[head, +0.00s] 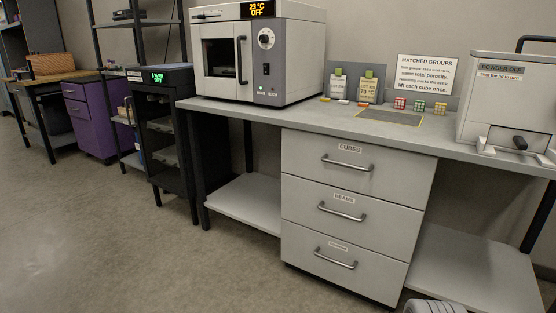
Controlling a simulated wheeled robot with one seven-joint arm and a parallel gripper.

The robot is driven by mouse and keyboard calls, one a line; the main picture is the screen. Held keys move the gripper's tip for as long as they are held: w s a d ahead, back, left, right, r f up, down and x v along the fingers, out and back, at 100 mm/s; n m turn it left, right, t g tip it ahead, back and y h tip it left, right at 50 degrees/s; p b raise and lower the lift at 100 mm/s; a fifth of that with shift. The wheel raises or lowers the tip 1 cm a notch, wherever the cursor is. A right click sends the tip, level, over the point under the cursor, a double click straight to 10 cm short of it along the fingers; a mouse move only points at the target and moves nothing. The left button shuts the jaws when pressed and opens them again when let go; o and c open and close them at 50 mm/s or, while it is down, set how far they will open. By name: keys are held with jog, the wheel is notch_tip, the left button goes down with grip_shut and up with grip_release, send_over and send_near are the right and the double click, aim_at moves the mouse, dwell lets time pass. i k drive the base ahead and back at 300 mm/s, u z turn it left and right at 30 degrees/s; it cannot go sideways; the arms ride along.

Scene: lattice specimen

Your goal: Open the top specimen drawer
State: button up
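The top specimen drawer (305,157) is the upper of three grey drawers under the bench, with a label reading "CUBES". Its front looks flush with the cabinet, so it appears shut. A metal bar handle (347,163) runs across its front below the label. Nothing touches the handle. My gripper cannot be made out in the head view. Only a pale ribbed part, perhaps of my arm, shows at the bottom edge right of the drawers.
Two more shut drawers (305,202) sit below. A black cabinet (166,135) stands left. Open floor (130,230) lies at front left.

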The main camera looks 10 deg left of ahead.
aim_at(402, 176)
jog(key=u, duration=0.75)
jog(key=i, duration=1.2)
jog(key=u, duration=0.25)
